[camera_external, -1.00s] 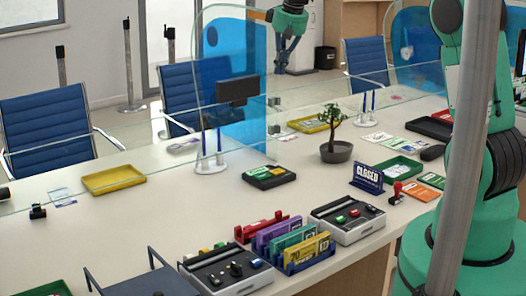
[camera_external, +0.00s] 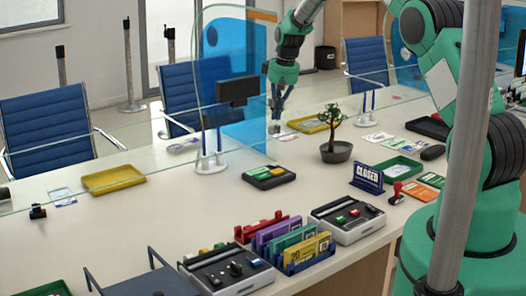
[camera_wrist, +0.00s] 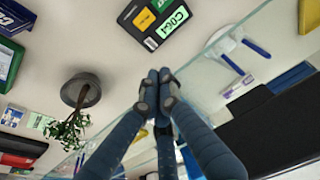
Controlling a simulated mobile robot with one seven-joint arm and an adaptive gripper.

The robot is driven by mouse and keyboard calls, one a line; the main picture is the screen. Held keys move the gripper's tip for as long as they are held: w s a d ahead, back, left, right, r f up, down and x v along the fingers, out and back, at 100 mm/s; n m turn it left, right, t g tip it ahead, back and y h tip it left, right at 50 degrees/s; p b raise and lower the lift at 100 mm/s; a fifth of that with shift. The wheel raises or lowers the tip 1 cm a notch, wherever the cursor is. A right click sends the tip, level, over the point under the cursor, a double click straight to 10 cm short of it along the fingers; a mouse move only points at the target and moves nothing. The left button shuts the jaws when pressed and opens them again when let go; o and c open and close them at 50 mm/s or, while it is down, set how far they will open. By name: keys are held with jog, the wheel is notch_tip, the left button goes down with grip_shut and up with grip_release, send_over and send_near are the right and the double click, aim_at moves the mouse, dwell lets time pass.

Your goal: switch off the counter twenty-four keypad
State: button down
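Two grey-and-black consoles with coloured switches stand on the counter in the external view: one right of the card rack (camera_external: 347,218), one at its front left (camera_external: 226,272). I cannot read a counter number on either, so I cannot tell which is twenty-four. My gripper (camera_external: 277,122) points down near the glass screen, behind the small black tray and away from both consoles. In the wrist view its fingertips (camera_wrist: 157,88) are together with nothing visible between them. Neither console shows clearly in the wrist view.
A clear glass screen (camera_external: 120,190) runs along the counter. The counter's left middle is mostly clear.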

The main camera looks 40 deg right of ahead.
jog(key=shift+w+d+f, duration=0.15)
jog(key=shift+d+f, duration=0.05)
jog(key=shift+f, duration=0.3)
jog(key=shift+w+d+f, duration=0.15)
jog(key=shift+w+f, duration=0.05)
jog(key=shift+f, duration=0.35)
jog(key=shift+w+d+f, duration=0.15)
jog(key=shift+d+f, duration=0.05)
jog(key=shift+f, duration=0.3)
jog(key=shift+f, duration=0.15)
send_over(273, 164)
jog(key=x, duration=0.3)
jog(key=s+x, duration=0.1)
jog(key=x, duration=0.3)
jog(key=s+x, duration=0.1)
jog(key=x, duration=0.3)
jog(key=shift+s+d+f, duration=0.15)
jog(key=shift+s+f, duration=0.05)
jog(key=shift+f, duration=0.25)
jog(key=shift+s+f, duration=0.1)
jog(key=shift+f, duration=0.8)
jog(key=shift+s+f+b, duration=0.1)
jog(key=shift+f+b, duration=0.1)
jog(key=shift+b, duration=0.5)
jog(key=shift+s+f+t+b, duration=0.1)
jog(key=shift+f+t+b, duration=0.15)
jog(key=shift+t+b, duration=0.25)
jog(key=shift+r, duration=0.1)
